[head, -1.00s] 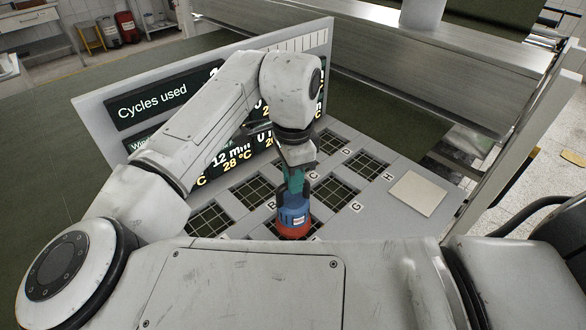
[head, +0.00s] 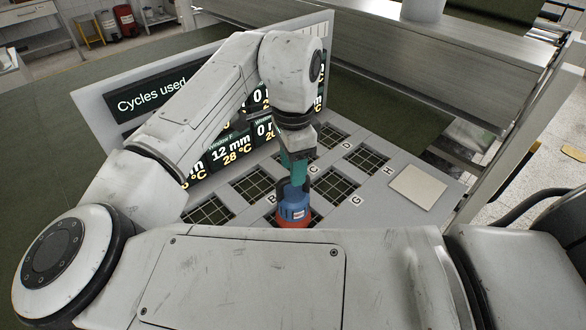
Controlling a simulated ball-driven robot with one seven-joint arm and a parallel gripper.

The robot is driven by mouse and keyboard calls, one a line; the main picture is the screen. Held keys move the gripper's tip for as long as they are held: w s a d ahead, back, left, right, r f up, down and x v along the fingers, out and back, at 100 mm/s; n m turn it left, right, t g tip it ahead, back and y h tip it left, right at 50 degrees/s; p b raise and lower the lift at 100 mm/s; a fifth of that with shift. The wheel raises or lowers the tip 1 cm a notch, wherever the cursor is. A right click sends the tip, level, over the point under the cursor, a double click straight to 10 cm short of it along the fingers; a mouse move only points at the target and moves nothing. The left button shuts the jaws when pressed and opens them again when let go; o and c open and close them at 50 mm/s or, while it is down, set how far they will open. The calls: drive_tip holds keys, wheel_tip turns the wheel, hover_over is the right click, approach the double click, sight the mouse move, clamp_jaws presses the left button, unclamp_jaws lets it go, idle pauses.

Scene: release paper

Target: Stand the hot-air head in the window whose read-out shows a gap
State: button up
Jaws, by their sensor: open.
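The hot-air head (head: 295,208), with a blue body, red foot and dark loop handle, stands upright on the grey window panel (head: 345,215). It appears to be at the spot of window F, left of window G. Its foot is partly hidden by my own body. My gripper (head: 293,184), with teal fingers, is open at the handle top; I cannot tell whether it touches. The read-out board (head: 110,85) shows Window F at 12 mm and 28 °C, and 0 mm on two others. My arm covers further read-outs.
Dark gridded windows show beside letters B, C, D, G and H, such as window G (head: 335,186) and window H (head: 367,160). A pale square plate (head: 417,187) lies at the panel's right. A long metal machine beam (head: 420,60) runs behind.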

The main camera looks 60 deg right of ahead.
wheel_tip(320, 180, up, 10)
drive_tip(key=shift+r, duration=0.25)
idle(0.6)
